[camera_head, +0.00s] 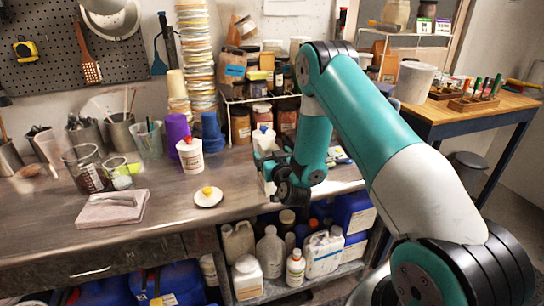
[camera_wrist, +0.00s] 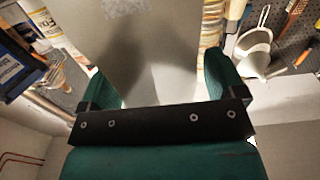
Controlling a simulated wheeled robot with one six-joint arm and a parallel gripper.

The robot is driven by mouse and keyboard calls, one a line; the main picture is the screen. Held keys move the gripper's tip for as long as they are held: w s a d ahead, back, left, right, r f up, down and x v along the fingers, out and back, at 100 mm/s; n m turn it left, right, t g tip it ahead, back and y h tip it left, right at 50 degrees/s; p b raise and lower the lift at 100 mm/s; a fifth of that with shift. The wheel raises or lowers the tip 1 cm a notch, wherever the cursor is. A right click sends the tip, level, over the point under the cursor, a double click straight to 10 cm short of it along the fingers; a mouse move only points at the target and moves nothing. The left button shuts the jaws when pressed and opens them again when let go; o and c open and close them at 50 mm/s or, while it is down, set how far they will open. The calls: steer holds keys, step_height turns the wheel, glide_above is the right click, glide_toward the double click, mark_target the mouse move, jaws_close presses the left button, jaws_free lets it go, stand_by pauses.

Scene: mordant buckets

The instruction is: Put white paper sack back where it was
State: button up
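In the head view, my gripper (camera_head: 272,172) is over the front part of the bench.
The metal bench (camera_head: 160,210) has bare room around a small white dish (camera_head: 208,196) and a folded pink cloth (camera_head: 112,208). A white bottle (camera_head: 190,155), purple cups (camera_head: 177,128) and a tall stack (camera_head: 198,60) stand behind. A jar rack (camera_head: 240,122) is close. Jugs (camera_head: 323,252) fill the lower shelf.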

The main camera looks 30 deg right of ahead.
steer(key=shift+r, duration=0.1)
steer(key=b+v, duration=0.5)
steer(key=v, duration=0.7)
steer(key=s+a+r+n+g+y, duration=0.1)
steer(key=a+r+n+g+y, duration=0.25)
steer(key=a, duration=0.55)
steer(key=s+a+r+n+g+y, duration=0.1)
steer(key=a+r+g+y, duration=0.25)
steer(key=a+y, duration=0.4)
steer(key=s+a+r+n+g, duration=0.2)
steer(key=s+g, duration=0.1)
steer(key=s, duration=0.4)
steer(key=s+a+r+n+g+h, duration=0.1)
steer(key=s+a+r+g, duration=0.1)
steer(key=s+g, duration=0.2)
steer(key=s+a+r+n+g, duration=0.2)
steer(key=s+g, duration=0.1)
steer(key=s, duration=0.7)
steer(key=shift+s+r+n+h, duration=0.25)
steer(key=shift+s+n+h, duration=0.1)
steer(key=shift+s+h, duration=0.05)
steer(key=shift+a, duration=0.1)
